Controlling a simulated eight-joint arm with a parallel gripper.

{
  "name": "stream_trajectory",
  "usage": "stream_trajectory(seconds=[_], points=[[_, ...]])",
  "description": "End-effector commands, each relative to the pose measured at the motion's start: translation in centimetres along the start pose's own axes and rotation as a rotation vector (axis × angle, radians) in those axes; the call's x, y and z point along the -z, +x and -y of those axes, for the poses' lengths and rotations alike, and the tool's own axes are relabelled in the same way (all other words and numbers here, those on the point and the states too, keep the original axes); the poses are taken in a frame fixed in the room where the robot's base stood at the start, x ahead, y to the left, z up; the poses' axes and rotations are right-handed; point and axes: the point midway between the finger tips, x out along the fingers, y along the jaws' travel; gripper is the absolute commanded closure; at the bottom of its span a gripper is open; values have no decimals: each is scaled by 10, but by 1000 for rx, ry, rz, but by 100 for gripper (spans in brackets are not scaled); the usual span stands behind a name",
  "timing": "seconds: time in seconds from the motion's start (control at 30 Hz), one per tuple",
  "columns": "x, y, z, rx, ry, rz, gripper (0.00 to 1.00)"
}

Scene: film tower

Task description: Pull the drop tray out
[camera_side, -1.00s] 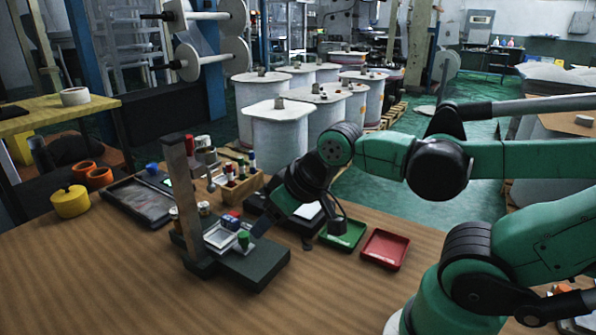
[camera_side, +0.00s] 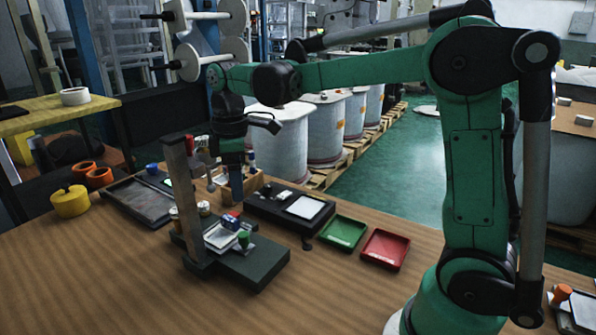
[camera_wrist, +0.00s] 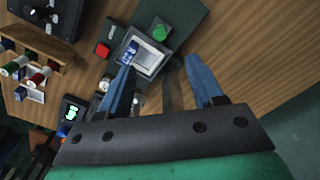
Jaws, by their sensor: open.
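A small light-grey tray (camera_side: 221,240) sits on the dark base (camera_side: 255,264) of a stand with an upright post (camera_side: 181,190). I take it to be the drop tray. A blue-and-red piece and a green knob show at it. In the wrist view the tray (camera_wrist: 149,62) lies just past my fingertips, with a blue item at its left side and a green knob (camera_wrist: 160,32) above. My gripper (camera_wrist: 163,62) is open, its blue fingers apart, with nothing held. In the side view my gripper (camera_side: 237,190) points down behind the tray, apart from it.
A dark box with a white pad (camera_side: 305,207), a green tray (camera_side: 343,232) and a red tray (camera_side: 385,249) lie to the right. A wooden spool rack (camera_wrist: 30,70) shows in the wrist view. A yellow pot (camera_side: 70,201) stands at left. The table front is clear.

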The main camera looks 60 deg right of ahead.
Motion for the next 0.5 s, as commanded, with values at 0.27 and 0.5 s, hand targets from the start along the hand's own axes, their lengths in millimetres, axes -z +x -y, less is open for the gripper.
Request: stream_trajectory(seconds=[0.27, 0.5], points=[[0, 50, 0, -2, 2, -2, 40], [0, 90, 0, -2, 2, -2, 40]])
